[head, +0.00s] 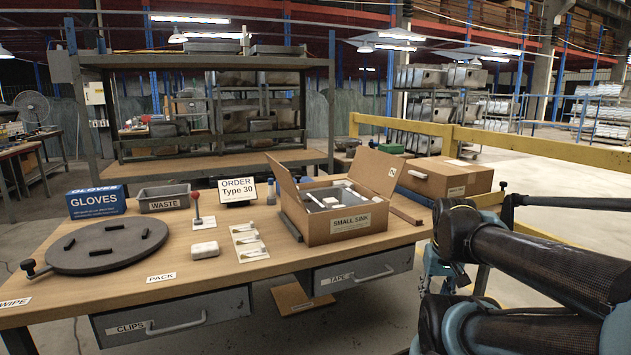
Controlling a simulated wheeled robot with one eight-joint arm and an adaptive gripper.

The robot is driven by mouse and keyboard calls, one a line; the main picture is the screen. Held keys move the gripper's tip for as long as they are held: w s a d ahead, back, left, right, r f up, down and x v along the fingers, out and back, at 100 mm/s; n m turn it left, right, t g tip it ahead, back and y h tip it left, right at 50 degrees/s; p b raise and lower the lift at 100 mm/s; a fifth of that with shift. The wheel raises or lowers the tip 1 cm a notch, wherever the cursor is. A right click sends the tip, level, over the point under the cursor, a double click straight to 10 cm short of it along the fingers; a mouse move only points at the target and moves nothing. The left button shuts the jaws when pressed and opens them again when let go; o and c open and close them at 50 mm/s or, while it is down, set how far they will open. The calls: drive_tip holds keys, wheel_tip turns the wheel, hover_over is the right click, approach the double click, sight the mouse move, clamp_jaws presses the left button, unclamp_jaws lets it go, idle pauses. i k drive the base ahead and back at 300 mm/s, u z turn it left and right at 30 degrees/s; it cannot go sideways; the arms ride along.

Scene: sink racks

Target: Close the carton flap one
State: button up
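An open brown carton (320,232) labelled SMALL SINK stands on the workbench, right of centre. A grey sink (322,199) with white pieces on it lies inside. A tall flap (283,187) stands up and leans outward at the carton's left. Another flap (377,176) stands up at its back right. A brown strip (405,215) lies low along the carton's right side. I cannot tell which flap is number one. My dark arm links show at the right, apart from the carton. My gripper's fingertips are not in view.
The workbench (190,255) holds a round turntable (105,246), a red-knobbed stand (197,209), an ORDER sign (237,192), a WASTE bin (163,199) and a GLOVES box (96,202). A closed carton (445,178) and yellow railing (545,149) are beyond the carton.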

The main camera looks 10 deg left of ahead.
sight(283, 176)
drive_tip(key=z, duration=0.65)
drive_tip(key=k, duration=1.3)
drive_tip(key=u, duration=1.25)
drive_tip(key=i, duration=1)
drive_tip(key=z, duration=0.05)
